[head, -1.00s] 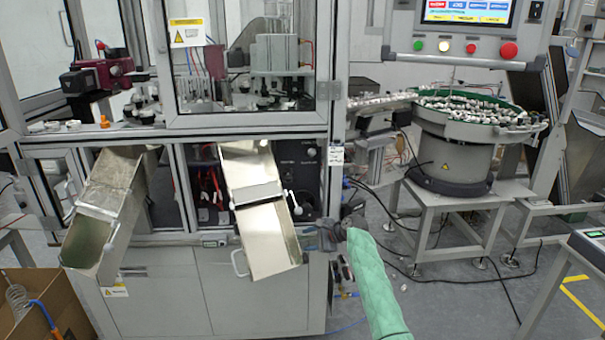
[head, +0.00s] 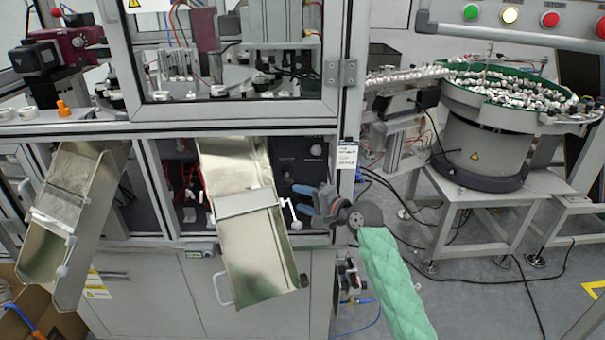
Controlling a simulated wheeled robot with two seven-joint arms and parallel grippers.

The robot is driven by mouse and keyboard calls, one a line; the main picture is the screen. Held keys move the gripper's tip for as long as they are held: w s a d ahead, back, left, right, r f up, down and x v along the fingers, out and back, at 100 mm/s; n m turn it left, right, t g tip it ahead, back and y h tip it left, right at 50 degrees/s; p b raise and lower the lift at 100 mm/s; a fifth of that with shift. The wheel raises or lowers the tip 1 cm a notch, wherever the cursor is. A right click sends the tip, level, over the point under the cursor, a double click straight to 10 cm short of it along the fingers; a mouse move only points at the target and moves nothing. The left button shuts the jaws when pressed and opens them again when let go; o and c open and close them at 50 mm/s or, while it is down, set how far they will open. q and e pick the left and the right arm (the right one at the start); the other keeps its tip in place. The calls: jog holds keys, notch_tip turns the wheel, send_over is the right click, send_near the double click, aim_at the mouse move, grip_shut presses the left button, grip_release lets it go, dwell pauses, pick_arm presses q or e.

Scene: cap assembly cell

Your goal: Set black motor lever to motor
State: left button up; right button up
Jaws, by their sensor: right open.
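My right gripper (head: 304,200) reaches in at the end of the green-sleeved arm, in front of the lower right of the machine's black panel (head: 290,163). Its blue-grey fingers are apart, point left, and show nothing between them. A small round light-coloured knob (head: 316,150) sits on the panel, above the fingers. The black motor lever cannot be made out clearly; it is too small or hidden by the gripper. I cannot tell whether the fingers touch the panel. My left gripper is out of view.
A metal chute (head: 245,245) with a white handle slopes out just left of my right gripper. A second chute (head: 65,220) is further left. The cabinet's upright post (head: 349,110) stands close on the right. A bowl feeder (head: 485,145) stands further right, with cables on the floor.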

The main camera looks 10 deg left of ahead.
aim_at(287, 181)
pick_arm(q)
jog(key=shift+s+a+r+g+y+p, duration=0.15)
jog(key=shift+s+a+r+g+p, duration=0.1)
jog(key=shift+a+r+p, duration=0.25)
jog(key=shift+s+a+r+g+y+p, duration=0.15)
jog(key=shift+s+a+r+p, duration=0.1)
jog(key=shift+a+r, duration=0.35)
pick_arm(e)
jog(key=shift+n+t+y, duration=0.3)
jog(key=shift+n+t, duration=0.2)
jog(key=shift+n, duration=0.2)
jog(key=shift+w+a+r, duration=0.3)
jog(key=shift+w+a, duration=0.5)
jog(key=shift+a, duration=0.25)
jog(key=shift+w+a+r, duration=0.3)
jog(key=shift+w+a, duration=0.45)
jog(key=shift+a, duration=0.25)
jog(key=shift+w+a+r, duration=0.3)
jog(key=shift+w+a, duration=0.5)
jog(key=shift+a, duration=0.25)
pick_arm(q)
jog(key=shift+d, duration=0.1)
pick_arm(e)
grip_shut()
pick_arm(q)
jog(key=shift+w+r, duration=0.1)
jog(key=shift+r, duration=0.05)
